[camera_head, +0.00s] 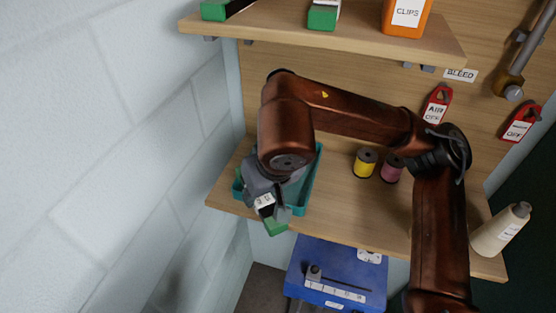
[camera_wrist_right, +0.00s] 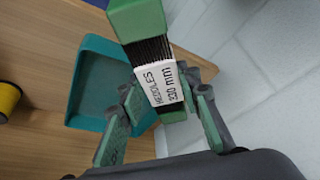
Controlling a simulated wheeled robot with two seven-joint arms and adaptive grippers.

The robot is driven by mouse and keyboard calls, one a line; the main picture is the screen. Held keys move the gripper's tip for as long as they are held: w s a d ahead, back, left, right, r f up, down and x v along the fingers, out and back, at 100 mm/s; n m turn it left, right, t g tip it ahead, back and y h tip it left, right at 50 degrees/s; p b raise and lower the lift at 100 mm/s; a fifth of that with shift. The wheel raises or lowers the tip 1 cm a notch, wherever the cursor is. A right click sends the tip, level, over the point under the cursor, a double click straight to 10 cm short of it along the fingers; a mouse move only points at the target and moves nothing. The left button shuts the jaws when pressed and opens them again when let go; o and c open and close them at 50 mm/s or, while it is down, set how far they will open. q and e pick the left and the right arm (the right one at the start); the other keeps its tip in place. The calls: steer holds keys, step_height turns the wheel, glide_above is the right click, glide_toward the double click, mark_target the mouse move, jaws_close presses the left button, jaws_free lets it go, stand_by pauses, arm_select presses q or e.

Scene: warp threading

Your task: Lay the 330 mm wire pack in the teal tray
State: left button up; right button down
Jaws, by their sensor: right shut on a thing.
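In the head view the pack's green end (camera_head: 275,228) shows below the gripper, at the front of the tray. The teal tray (camera_head: 313,172) stands on the left of the lower shelf, partly hidden by my right arm. In the wrist view the tray (camera_wrist_right: 73,88) lies beyond and left of the pack, its visible floor bare. The pack overlaps the tray's right side there. My left gripper is out of view.
A blue box (camera_head: 335,268) sits below the shelf. An upper shelf (camera_head: 350,38) overhangs. A block wall (camera_head: 110,150) is close on the left.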

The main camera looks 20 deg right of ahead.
steer(key=w+d, duration=0.3)
steer(key=w, duration=0.2)
steer(key=w+d+f, duration=0.1)
steer(key=w+d, duration=0.3)
steer(key=w, duration=0.1)
steer(key=w+d, duration=0.3)
steer(key=w, duration=0.2)
steer(key=shift+d+f, duration=0.2)
steer(key=shift+d, duration=0.05)
steer(key=shift+s+f, duration=0.1)
steer(key=shift+f, duration=0.25)
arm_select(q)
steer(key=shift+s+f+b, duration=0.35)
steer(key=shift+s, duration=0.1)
arm_select(e)
steer(key=shift+f, duration=2.3)
steer(key=shift+f, duration=0.1)
steer(key=c, duration=1.4)
jaws_free()
steer(key=shift+f, duration=0.1)
